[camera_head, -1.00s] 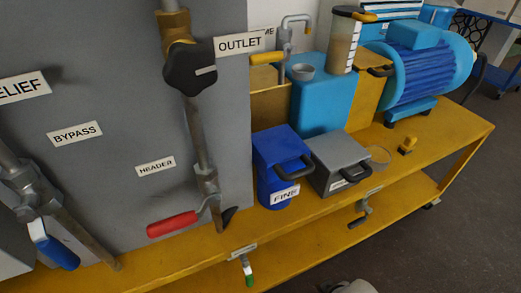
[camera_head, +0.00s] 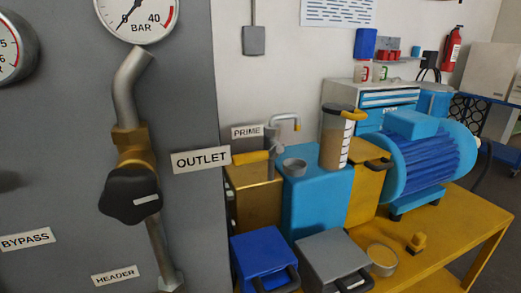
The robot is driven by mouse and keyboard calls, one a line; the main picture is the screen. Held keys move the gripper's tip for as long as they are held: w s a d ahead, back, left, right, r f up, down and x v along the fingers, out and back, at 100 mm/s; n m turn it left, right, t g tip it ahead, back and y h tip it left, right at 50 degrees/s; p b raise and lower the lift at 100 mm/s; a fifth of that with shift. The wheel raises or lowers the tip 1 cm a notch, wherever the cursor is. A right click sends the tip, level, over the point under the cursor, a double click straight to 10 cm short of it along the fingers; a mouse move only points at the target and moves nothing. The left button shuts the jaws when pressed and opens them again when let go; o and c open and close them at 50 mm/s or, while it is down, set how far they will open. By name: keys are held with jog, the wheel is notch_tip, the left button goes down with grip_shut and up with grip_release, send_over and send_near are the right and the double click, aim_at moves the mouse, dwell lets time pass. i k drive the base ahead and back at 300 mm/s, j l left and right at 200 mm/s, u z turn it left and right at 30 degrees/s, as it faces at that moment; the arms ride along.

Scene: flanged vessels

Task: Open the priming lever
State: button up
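The PRIME label (camera_head: 247,132) is on the wall side near the middle of the view. Just right of it stands a small grey valve (camera_head: 272,138) with a bent spout (camera_head: 286,118) that ends in a yellow tip. A yellow lever handle (camera_head: 249,157) sticks out to the left from this valve, roughly level, and looks like the priming lever. The valve rises beside the blue pump block (camera_head: 318,205). My gripper is not in view.
A clear cylinder (camera_head: 336,138) with a yellow-handled top stands right of the valve. A blue motor (camera_head: 432,160) is farther right. The OUTLET valve with a black knob (camera_head: 133,194) is on the grey panel at left. Blue (camera_head: 263,258) and grey (camera_head: 333,262) boxes stand in front.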

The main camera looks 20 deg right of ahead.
aim_at(253, 157)
jog(key=i+l, duration=0.1)
jog(key=l, duration=0.35)
jog(key=i+l, duration=0.1)
jog(key=l, duration=0.75)
jog(key=i+u, duration=0.05)
jog(key=i, duration=0.05)
